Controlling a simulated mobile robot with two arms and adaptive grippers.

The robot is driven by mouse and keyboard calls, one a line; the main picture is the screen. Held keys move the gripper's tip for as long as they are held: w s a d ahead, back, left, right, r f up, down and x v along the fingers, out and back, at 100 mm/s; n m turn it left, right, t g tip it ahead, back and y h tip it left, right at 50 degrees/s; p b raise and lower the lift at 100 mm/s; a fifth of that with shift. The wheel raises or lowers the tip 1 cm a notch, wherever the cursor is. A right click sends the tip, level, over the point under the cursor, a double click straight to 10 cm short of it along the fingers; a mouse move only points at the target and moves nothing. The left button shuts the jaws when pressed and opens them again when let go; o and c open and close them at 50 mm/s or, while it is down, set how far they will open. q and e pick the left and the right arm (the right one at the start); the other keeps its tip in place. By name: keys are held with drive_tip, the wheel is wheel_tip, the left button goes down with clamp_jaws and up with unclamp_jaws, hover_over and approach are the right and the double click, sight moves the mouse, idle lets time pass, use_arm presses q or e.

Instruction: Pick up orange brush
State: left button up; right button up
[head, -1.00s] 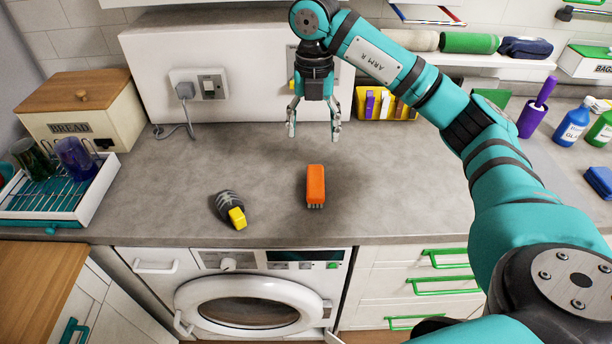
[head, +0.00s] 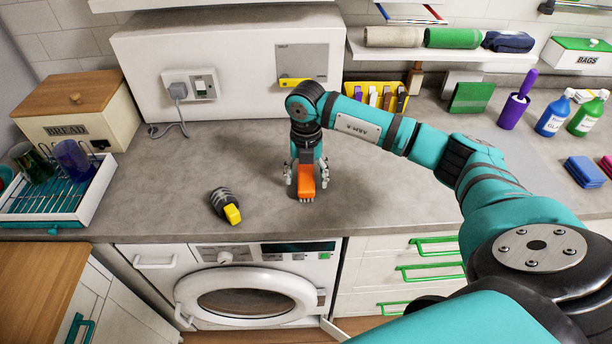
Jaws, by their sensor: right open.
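The orange brush (head: 306,182) lies on the grey worktop (head: 390,205), with its bristles toward the front edge. My right gripper (head: 307,186) is lowered over the brush from above. It is open, with one finger on the left side and one on the right side of the brush. I cannot tell whether the fingers touch it. The far part of the brush is hidden under the gripper. My left gripper is not in view.
A dark grey striped object with a yellow end (head: 226,205) lies to the left of the brush. A dish rack (head: 95,205) and bread box (head: 75,110) stand at the left. A yellow bin (head: 376,96) stands behind my right arm. A washing machine (head: 245,292) is below.

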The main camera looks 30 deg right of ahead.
drive_tip(key=shift+f, duration=0.5)
drive_tip(key=c, duration=1.3)
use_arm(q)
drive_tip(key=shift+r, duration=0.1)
